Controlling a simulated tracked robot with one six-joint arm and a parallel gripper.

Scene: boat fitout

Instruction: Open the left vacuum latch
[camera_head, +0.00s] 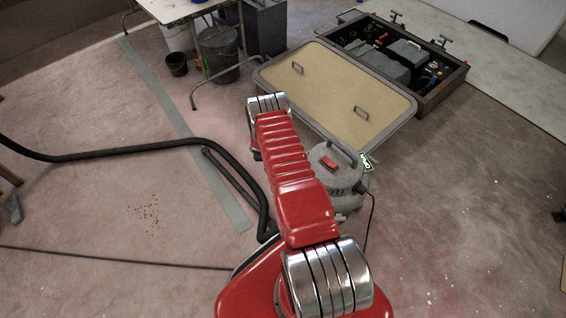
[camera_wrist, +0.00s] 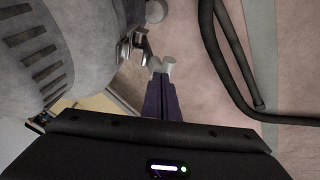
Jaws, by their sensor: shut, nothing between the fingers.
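The grey vacuum (camera_head: 346,196) stands on the floor, partly hidden behind my red arm, with a handle and a red part on its lid. In the wrist view its grey ribbed body (camera_wrist: 72,62) fills the upper left. A shiny metal latch (camera_wrist: 128,47) sits on the vacuum's side, just left of my fingertips. It looks upright against the body, but I cannot tell whether it is fastened. My gripper (camera_wrist: 160,67) has purple fingers with pale tips. They are shut and empty, close beside the latch; contact is unclear. The gripper is hidden in the head view.
A black hose (camera_head: 110,151) curves over the floor to the left of the vacuum. A tan hatch panel (camera_head: 335,90) lies behind it, beside an open equipment box (camera_head: 445,82). A table (camera_head: 180,8) and buckets (camera_head: 218,52) stand at the back left. The right floor is mostly clear.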

